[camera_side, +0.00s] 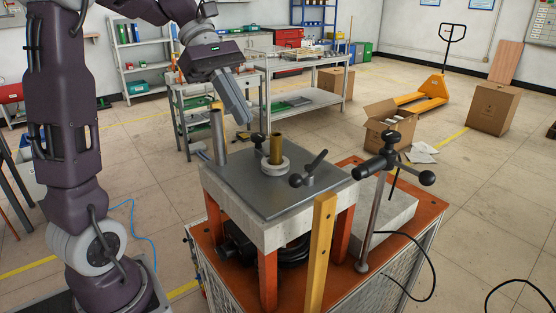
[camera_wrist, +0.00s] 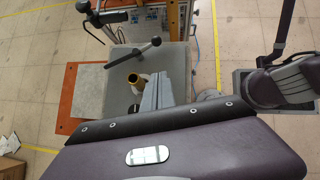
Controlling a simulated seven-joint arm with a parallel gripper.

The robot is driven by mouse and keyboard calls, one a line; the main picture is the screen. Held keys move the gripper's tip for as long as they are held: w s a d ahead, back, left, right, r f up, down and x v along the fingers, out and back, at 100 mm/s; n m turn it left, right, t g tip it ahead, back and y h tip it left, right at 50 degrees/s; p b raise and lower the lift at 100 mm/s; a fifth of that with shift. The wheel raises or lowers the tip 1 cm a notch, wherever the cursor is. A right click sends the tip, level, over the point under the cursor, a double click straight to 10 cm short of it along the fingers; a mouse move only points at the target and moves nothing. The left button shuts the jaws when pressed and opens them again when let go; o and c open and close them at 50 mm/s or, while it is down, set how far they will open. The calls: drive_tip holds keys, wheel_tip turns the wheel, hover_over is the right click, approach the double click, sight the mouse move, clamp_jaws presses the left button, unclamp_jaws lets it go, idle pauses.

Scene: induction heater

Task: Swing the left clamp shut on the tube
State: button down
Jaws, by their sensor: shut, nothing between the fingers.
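A brass tube (camera_side: 277,148) stands upright in a pale ring (camera_side: 274,166) on the grey top plate (camera_side: 230,178). The tube (camera_wrist: 134,79) also shows in the wrist view. A small clamp with a dark knob (camera_side: 258,139) is just left of the tube in the side view; its arm is too small to read clearly. Another clamp with a black lever (camera_side: 309,170) stands on the plate right of the tube. My gripper (camera_side: 246,121) is shut and empty, above and left of the tube. In the wrist view my gripper (camera_wrist: 152,78) is beside the tube and hides the plate there.
A grey upright cylinder (camera_side: 218,136) stands at the plate's left edge. A post with black knobs (camera_side: 390,160) rises at the right, and a yellow bar (camera_side: 321,250) stands in front. A carton (camera_side: 388,130) lies on the floor behind. The air above the plate is largely open.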

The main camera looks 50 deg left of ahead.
sight(299, 183)
drive_tip(key=x, duration=0.7)
drive_tip(key=shift+d+f, duration=0.2)
drive_tip(key=shift+f, duration=0.05)
drive_tip(key=d, duration=0.1)
drive_tip(key=d+f, duration=0.1)
drive_tip(key=d, duration=0.1)
drive_tip(key=shift+w+d+f, duration=0.15)
drive_tip(key=shift+w+d, duration=0.1)
drive_tip(key=shift+w, duration=0.15)
drive_tip(key=shift+w+d, duration=0.1)
drive_tip(key=shift+d, duration=0.35)
drive_tip(key=shift+d+n, duration=0.2)
drive_tip(key=shift+n, duration=0.2)
drive_tip(key=shift+d+n+t+y, duration=0.4)
drive_tip(key=shift+d+n+t, duration=0.2)
drive_tip(key=shift+n+t, duration=0.4)
drive_tip(key=shift+w+d+f, duration=0.1)
drive_tip(key=shift+w+d, duration=0.05)
drive_tip(key=shift+d, duration=0.7)
drive_tip(key=shift+w+d, duration=0.15)
drive_tip(key=shift+d, duration=0.7)
drive_tip(key=shift+w+d, duration=0.75)
drive_tip(key=shift+w, duration=0.15)
drive_tip(key=shift+w+d, duration=0.15)
